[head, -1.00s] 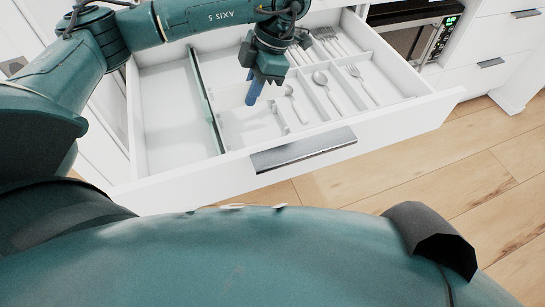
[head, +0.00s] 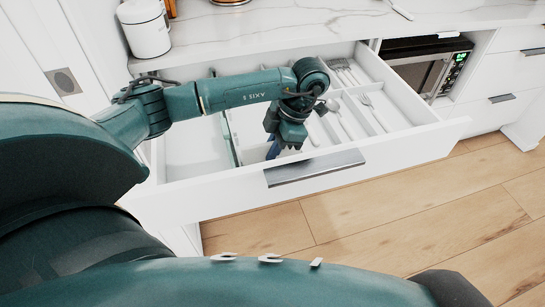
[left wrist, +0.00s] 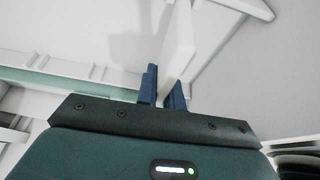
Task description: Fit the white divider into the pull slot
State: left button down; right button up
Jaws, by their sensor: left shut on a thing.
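My left gripper (head: 272,150) points down into the open white drawer (head: 300,175), near the inside of its front wall. In the left wrist view its blue fingers (left wrist: 163,92) are shut on the white divider (left wrist: 181,42), a thin flat panel that stands out between them. In the head view the divider is hard to make out, white against white behind the gripper. A notched white rail (left wrist: 85,68) lies left of the fingers in the wrist view. I cannot tell which notch is the pull slot. My right gripper is not in view.
A green-edged partition (head: 234,152) stands left of the gripper. Forks and spoons (head: 370,108) lie in compartments to the right. The drawer's left section (head: 195,150) looks empty. A marble counter (head: 270,40) with a white canister (head: 146,28) is behind; a microwave (head: 425,70) is at right.

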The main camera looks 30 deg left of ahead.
pick_arm(q)
notch_tip(320, 180, down, 2)
jog(key=shift+f, duration=0.2)
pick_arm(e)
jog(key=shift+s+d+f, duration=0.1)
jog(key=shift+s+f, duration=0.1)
pick_arm(q)
jog(key=shift+f, duration=0.2)
jog(key=c, duration=1.5)
grip_release()
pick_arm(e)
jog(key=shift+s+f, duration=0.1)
pick_arm(q)
jog(key=shift+r, duration=0.1)
jog(key=shift+r, duration=0.15)
jog(key=p+v, duration=0.2)
jog(key=v, duration=1)
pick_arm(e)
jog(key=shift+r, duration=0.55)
